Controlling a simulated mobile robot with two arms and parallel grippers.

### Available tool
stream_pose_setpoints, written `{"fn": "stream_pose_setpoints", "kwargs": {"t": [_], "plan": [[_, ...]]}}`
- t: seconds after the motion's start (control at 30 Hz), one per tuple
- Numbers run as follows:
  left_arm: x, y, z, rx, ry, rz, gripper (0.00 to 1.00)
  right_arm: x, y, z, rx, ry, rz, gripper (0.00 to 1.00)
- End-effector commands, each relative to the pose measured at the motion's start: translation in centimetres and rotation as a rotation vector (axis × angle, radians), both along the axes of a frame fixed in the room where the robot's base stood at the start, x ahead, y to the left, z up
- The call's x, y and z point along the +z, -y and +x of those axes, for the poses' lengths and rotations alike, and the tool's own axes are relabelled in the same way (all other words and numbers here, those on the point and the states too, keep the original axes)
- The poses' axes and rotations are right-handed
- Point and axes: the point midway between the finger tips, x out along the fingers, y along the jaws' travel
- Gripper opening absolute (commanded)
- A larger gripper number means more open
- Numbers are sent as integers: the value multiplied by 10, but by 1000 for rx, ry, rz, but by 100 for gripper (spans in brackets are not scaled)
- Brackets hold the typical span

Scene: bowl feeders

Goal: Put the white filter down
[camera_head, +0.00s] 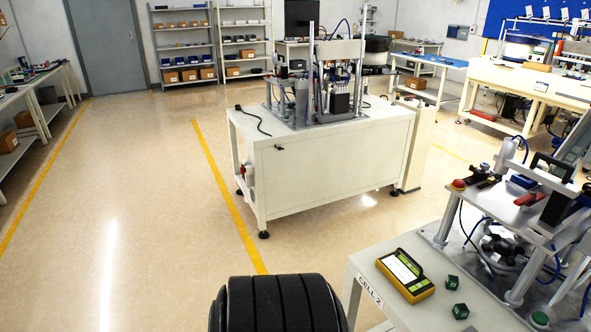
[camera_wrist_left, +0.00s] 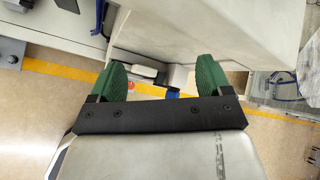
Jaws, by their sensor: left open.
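My left gripper (camera_wrist_left: 162,72) shows in the left wrist view, with two green fingers apart and nothing held between them. Past the fingers are a white panel edge and the floor with a yellow line. I cannot pick out a white filter in either view. Neither gripper shows in the head view.
At the lower right, the CELL 2 table (camera_head: 363,287) carries a yellow handheld device (camera_head: 405,275), two small green blocks (camera_head: 452,282) and a fixture with clamps (camera_head: 525,195). A white machine cabinet (camera_head: 325,175) stands mid-room. The floor at left is clear.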

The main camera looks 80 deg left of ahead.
Motion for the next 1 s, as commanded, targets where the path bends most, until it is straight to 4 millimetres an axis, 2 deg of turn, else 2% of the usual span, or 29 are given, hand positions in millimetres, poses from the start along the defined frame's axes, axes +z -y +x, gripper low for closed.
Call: {"fn": "stream_pose_setpoints", "kwargs": {"t": [0.03, 0.1, 0.17, 0.2, 0.27, 0.3, 0.4, 0.5, 0.53, 0.6, 0.7, 1.0], "plan": [[-36, -7, -21, 116, -70, -114, 79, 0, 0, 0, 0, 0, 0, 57], [-82, -16, -56, 319, -159, -291, 79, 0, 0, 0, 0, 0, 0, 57], [-121, -23, -93, 525, -233, -442, 79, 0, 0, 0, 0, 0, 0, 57], [-145, -27, -120, 675, -278, -537, 79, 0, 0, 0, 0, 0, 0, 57], [-176, -31, -163, 904, -331, -664, 79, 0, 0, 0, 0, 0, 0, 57], [-194, -33, -193, 1058, -358, -736, 79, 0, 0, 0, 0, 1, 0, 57], [-225, -34, -262, 1413, -393, -871, 79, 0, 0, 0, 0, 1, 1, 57], [-241, -33, -314, 1686, -391, -948, 79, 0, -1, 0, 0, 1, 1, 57], [-244, -33, -326, 1749, -387, -962, 79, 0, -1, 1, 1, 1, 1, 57], [-248, -31, -345, 1854, -376, -986, 79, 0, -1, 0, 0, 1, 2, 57], [-250, -31, -358, 1923, -366, -1001, 79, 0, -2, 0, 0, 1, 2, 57], [-250, -31, -359, 1930, -364, -1001, 79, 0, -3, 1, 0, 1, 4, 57]]}}
